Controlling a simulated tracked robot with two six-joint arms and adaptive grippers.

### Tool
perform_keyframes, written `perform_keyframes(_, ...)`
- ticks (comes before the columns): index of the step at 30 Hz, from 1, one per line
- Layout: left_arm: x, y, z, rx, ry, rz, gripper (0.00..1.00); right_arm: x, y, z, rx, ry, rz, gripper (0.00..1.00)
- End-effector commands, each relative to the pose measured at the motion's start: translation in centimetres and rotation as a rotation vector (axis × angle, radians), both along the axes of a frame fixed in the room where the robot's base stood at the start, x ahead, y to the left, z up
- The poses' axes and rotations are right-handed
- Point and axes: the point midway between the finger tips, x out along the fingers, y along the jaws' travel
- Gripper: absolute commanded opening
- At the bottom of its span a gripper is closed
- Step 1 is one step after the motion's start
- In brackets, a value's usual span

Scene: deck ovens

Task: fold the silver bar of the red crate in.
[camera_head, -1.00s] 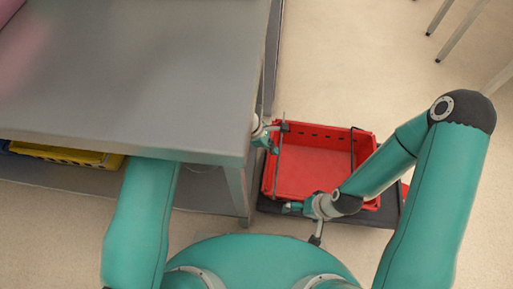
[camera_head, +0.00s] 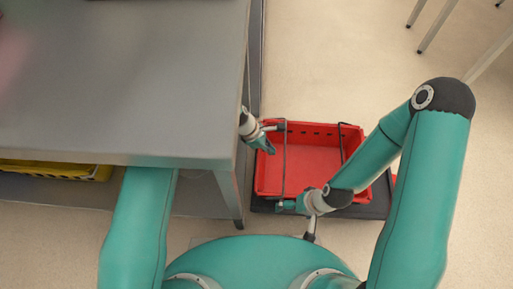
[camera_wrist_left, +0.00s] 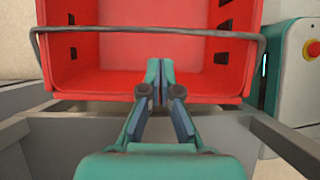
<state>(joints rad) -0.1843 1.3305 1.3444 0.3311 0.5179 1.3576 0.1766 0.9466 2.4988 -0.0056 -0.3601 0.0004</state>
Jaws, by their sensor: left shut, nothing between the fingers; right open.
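The red crate (camera_head: 312,136) stands open and empty on a dark low base. A thin silver bar (camera_head: 284,163) runs along its left side at rim height, and a second bar (camera_head: 341,146) lies toward its right side. My left gripper (camera_head: 270,147) is shut and empty at the crate's left rim, close beside the left bar. In the left wrist view its closed fingertips (camera_wrist_left: 160,68) point at the crate wall, just short of a bar (camera_wrist_left: 150,30) crossing the crate; contact is unclear. My right gripper (camera_head: 284,205) is open at the crate's near left corner, by the bar's near end.
A grey table (camera_head: 120,90) stands left of the crate, its edge and leg close to my left wrist. A yellow crate (camera_head: 60,170) sits on the shelf below. The dark base (camera_head: 372,205) shows around the red crate. Floor beyond is clear up to metal legs at top right.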

Motion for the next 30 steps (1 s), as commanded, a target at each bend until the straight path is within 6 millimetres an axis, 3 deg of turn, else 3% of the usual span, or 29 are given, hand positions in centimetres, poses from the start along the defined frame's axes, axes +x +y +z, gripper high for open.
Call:
perform_keyframes(9,0.6,0.7,1.1,0.000,-0.003,0.001,0.00,0.0,0.0,0.1,0.000,0.000,0.000,1.00)
perform_keyframes(24,1.6,10.2,0.9,0.000,0.001,0.004,0.00,0.0,0.0,0.0,0.000,0.000,0.000,1.00)
perform_keyframes(30,1.8,12.2,0.9,0.000,0.001,0.002,0.00,0.0,0.0,0.0,0.000,0.000,0.000,1.00)
